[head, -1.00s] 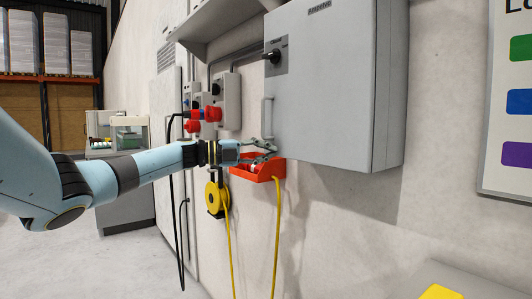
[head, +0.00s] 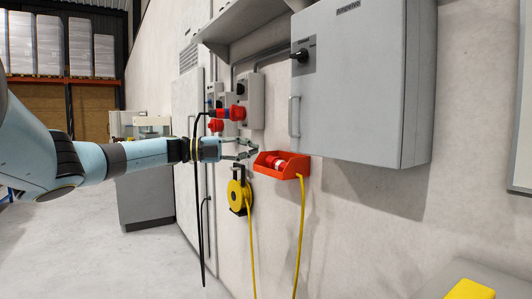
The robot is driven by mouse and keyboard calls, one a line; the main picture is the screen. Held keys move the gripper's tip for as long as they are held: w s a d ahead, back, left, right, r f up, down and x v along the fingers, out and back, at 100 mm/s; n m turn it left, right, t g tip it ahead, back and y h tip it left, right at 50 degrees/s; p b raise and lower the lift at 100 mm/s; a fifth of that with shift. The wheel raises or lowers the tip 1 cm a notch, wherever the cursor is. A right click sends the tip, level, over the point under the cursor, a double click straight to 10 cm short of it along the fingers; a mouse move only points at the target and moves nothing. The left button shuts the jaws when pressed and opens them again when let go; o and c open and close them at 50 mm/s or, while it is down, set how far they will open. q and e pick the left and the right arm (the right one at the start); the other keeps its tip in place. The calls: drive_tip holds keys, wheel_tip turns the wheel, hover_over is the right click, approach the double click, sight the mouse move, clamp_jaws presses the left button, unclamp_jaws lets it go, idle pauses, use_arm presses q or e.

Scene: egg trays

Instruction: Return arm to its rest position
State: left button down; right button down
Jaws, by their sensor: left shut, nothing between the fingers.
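My left arm (head: 110,158), light blue with dark joint bands, reaches in from the left, nearly level. Its gripper (head: 250,148) is shut and empty. The fingertips are just left of an orange-red wall holder (head: 294,166). They look apart from it, though the exact gap is hard to judge. A red and white plug (head: 273,162) lies in the holder, and a yellow cable (head: 302,215) hangs down from it. My right gripper is not in view.
A grey cabinet (head: 365,80) with a handle and a black switch hangs above the holder. Red sockets, one with a red plug (head: 229,113) and black cable (head: 201,235), are just above my gripper. A yellow reel (head: 237,197) hangs below. The floor at lower left is clear.

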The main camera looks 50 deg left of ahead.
use_arm(q)
drive_tip(key=s+d+f+n+g+y, duration=0.1)
drive_tip(key=s+d+f+n+y, duration=0.35)
drive_tip(key=f, duration=1.25)
drive_tip(key=s+d+f+n+y, duration=0.1)
drive_tip(key=s+d+f+n, duration=0.5)
drive_tip(key=f, duration=1)
drive_tip(key=s+d+f+n+g+y, duration=0.15)
drive_tip(key=s+d+f+n, duration=0.45)
drive_tip(key=f, duration=1.1)
drive_tip(key=s+d+f+n+g+y, duration=0.1)
drive_tip(key=s+d+f+n+g, duration=0.1)
drive_tip(key=s+d+f+g, duration=0.2)
drive_tip(key=s+d+f+n+g+y, duration=0.1)
drive_tip(key=s+d+f+n+g, duration=0.2)
drive_tip(key=s, duration=1.7)
drive_tip(key=s+d+f+n+g, duration=0.2)
drive_tip(key=s+d+f+g, duration=0.3)
drive_tip(key=s+d+f, duration=0.3)
drive_tip(key=s+f, duration=0.4)
drive_tip(key=f, duration=0.2)
drive_tip(key=shift+d+f+y, duration=0.2)
drive_tip(key=shift+d+y, duration=0.15)
drive_tip(key=shift+y, duration=0.05)
